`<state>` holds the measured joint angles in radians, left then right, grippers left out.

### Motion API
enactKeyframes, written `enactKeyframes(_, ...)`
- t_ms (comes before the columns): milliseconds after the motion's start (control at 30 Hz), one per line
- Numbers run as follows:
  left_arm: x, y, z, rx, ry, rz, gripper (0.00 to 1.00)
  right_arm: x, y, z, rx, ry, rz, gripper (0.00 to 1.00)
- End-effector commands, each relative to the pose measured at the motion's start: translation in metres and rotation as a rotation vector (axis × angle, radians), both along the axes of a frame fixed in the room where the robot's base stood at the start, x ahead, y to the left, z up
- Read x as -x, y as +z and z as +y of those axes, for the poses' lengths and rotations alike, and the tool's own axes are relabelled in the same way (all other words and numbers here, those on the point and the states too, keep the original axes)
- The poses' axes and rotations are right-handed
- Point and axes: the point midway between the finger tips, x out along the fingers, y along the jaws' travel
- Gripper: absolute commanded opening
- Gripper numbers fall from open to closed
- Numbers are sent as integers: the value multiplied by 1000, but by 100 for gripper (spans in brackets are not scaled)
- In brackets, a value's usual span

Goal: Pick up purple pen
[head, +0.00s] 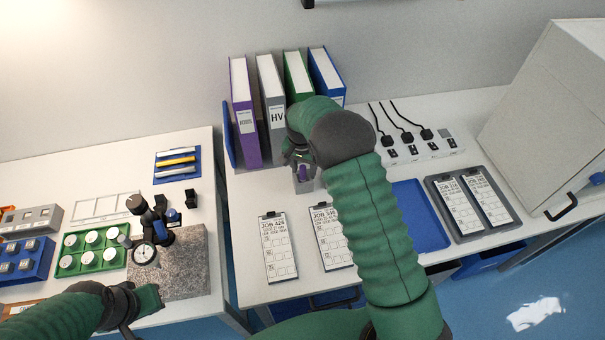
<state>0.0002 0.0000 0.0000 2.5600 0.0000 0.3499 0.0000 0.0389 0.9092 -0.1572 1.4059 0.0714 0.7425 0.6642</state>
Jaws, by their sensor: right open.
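A small purple item (302,173), likely the purple pen, stands in a small grey holder (304,186) on the right-hand table, in front of the binders. My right gripper (299,163) is open, directly above and around the top of the purple item. Whether the fingers touch it cannot be seen, and my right arm hides part of this area. My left gripper (143,308) is low at the left, near the front of the granite block; its finger opening does not show clearly.
Purple, grey, green and blue binders (243,112) stand behind the holder. Clipboards (278,248) lie in front of it. A blue tray (420,215) and plugged cables (405,138) lie to the right. A dial gauge stand (155,222) on granite (190,265) is at left.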

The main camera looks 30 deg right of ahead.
Motion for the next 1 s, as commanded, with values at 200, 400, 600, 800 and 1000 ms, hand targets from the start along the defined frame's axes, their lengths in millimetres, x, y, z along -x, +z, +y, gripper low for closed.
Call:
enactKeyframes(200,0,0,0,0,-1,0,0,0,2,5,4,3,-2,39)
enactKeyframes(400,0,0,0,0,0,0,0,-1,3,6,6,4,-2,12)
enactKeyframes(600,0,0,0,0,0,0,0,0,2,4,3,2,-1,0)
enactKeyframes(800,0,0,0,0,0,0,0,0,1,2,2,1,0,0)
enactKeyframes(1000,0,-3,0,0,-1,0,0,-2,20,4,4,2,-5,0)
